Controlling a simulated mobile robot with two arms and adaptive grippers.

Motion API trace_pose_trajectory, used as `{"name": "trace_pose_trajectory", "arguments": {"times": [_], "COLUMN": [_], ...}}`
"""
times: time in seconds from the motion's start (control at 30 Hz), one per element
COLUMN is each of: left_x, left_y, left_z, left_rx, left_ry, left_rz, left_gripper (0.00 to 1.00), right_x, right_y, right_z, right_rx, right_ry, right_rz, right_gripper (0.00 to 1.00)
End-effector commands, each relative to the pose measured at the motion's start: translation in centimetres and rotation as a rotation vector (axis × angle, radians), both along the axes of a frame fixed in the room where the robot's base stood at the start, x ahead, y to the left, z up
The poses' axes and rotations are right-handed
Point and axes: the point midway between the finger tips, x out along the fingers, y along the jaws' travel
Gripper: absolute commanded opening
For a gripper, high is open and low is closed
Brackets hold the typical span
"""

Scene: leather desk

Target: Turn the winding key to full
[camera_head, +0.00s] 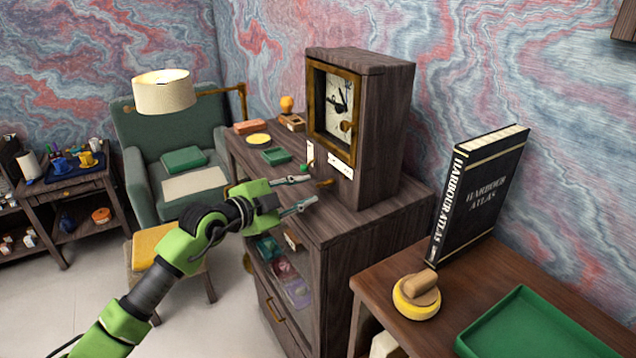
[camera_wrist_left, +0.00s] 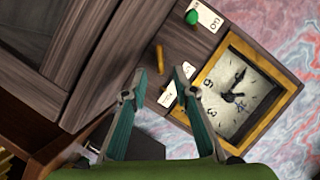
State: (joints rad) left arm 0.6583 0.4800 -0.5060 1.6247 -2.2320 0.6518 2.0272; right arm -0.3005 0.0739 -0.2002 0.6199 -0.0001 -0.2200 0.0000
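The clock (camera_head: 384,125) is a dark wooden case with a brass-framed dial, standing on the wooden cabinet. A small brass winding key (camera_head: 325,183) sticks out low on its front, below the dial. In the left wrist view the key (camera_wrist_left: 159,57) is a short upright bar just beyond the gap between my fingertips. My left gripper (camera_head: 311,190) is open and empty, its fingers pointing at the clock's lower front. In the left wrist view its two fingers (camera_wrist_left: 160,73) are spread apart. I cannot tell whether they touch the key. My right gripper is not in view.
A green button (camera_wrist_left: 191,17) sits beside a white label (camera_wrist_left: 207,16); another label (camera_wrist_left: 169,94) is near the right finger. A tall black book (camera_head: 482,195), a yellow-based wooden-handled object (camera_head: 417,296) and a green tray (camera_head: 535,325) stand on the right table. A green armchair (camera_head: 140,145) is behind.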

Motion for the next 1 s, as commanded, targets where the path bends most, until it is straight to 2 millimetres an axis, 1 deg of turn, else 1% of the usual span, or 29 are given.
{"name": "trace_pose_trajectory", "arguments": {"times": [0.03, 0.1, 0.2, 0.37, 0.5, 0.8, 0.83, 0.87, 0.9, 0.93, 1.0], "left_x": [0.8, 1.6, 2.7, 3.9, 4.4, 4.5, 4.5, 4.5, 4.5, 4.5, 4.5], "left_y": [-0.6, -1.2, -2.0, -2.8, -3.2, -3.3, -3.3, -3.3, -3.3, -3.3, -3.3], "left_z": [0.0, -0.3, -0.7, -1.1, -1.3, -1.4, -1.4, -1.4, -1.4, -1.4, -1.4], "left_rx": [0.000, 0.000, 0.000, 0.000, 0.000, 0.000, 0.000, 0.000, 0.000, 0.000, 0.000], "left_ry": [0.002, 0.001, 0.001, 0.001, 0.000, 0.000, 0.000, 0.000, 0.000, 0.000, 0.000], "left_rz": [0.000, 0.000, -0.001, 0.000, 0.000, 0.000, 0.000, 0.000, 0.000, 0.000, 0.000], "left_gripper": [0.26, 0.26, 0.26, 0.26, 0.26, 0.26, 0.21, 0.13, 0.03, 0.00, 0.00], "right_x": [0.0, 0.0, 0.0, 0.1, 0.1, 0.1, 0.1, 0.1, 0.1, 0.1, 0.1], "right_y": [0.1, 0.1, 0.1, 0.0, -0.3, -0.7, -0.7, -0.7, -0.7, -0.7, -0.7], "right_z": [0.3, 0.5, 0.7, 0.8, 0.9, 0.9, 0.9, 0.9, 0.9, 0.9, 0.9], "right_rx": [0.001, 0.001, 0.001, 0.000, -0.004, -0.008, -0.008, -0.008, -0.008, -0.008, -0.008], "right_ry": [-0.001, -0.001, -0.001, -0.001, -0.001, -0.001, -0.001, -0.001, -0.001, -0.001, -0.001], "right_rz": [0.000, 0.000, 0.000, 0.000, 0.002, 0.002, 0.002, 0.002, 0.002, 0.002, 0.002], "right_gripper": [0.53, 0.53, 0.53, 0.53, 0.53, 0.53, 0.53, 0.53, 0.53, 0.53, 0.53]}}
